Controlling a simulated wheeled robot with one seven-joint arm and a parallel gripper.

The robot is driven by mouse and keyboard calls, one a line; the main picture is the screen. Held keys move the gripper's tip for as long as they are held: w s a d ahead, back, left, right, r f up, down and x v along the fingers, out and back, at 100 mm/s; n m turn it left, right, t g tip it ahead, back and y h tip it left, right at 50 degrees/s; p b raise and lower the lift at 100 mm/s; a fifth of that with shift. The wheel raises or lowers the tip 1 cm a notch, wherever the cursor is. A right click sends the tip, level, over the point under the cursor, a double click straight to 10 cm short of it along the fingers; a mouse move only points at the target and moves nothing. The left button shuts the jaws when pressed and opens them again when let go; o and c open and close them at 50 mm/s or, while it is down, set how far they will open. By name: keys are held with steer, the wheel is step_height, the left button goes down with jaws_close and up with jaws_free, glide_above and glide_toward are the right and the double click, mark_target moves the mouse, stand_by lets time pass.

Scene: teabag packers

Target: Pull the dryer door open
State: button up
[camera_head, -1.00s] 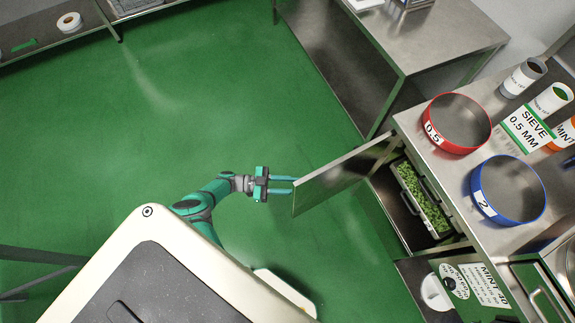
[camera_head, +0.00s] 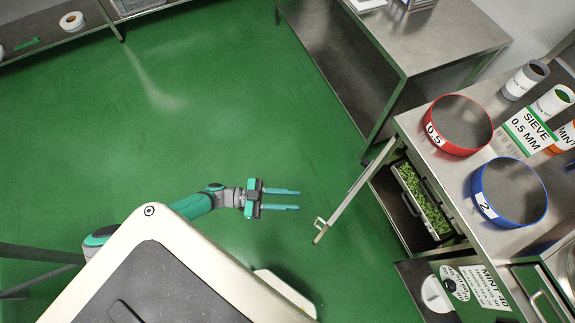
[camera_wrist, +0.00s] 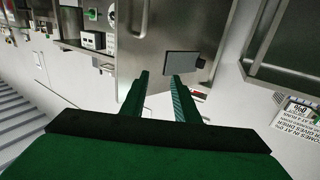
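The dryer door (camera_head: 350,194) stands swung out from the steel cabinet at the right of the head view. It is seen nearly edge-on, with a small handle (camera_head: 319,224) near its free end. My gripper (camera_head: 299,200) is left of that free end, with its two fingers apart and nothing between them. A gap of green floor shows between the fingertips and the handle in the head view. The open fingers also show in the wrist view (camera_wrist: 159,76), in front of a steel panel (camera_wrist: 150,35); I cannot tell whether that is the door.
Trays of green leaves (camera_head: 423,198) sit in the open cabinet. A red sieve (camera_head: 458,150) and a blue sieve (camera_head: 508,222) stand on its top. A steel table (camera_head: 430,45) is behind. Green floor left of the door is clear.

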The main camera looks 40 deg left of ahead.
steer(key=s+d+r, duration=0.2)
steer(key=s, duration=0.3)
steer(key=shift+d, duration=0.3)
steer(key=shift+s+r, duration=0.1)
steer(key=c, duration=0.5)
steer(key=shift+s+d, duration=0.1)
steer(key=shift+s, duration=0.1)
jaws_close()
steer(key=s+d+r+n+t+y, duration=0.5)
steer(key=s+d+n+y, duration=0.1)
steer(key=s+d+y, duration=0.2)
steer(key=w+d+r+n+y, duration=0.1)
steer(key=d+r+n+y, duration=0.4)
steer(key=r, duration=0.6)
steer(key=shift+w+d+n+y, duration=0.3)
steer(key=shift+d+y, duration=0.1)
steer(key=shift+y, duration=0.7)
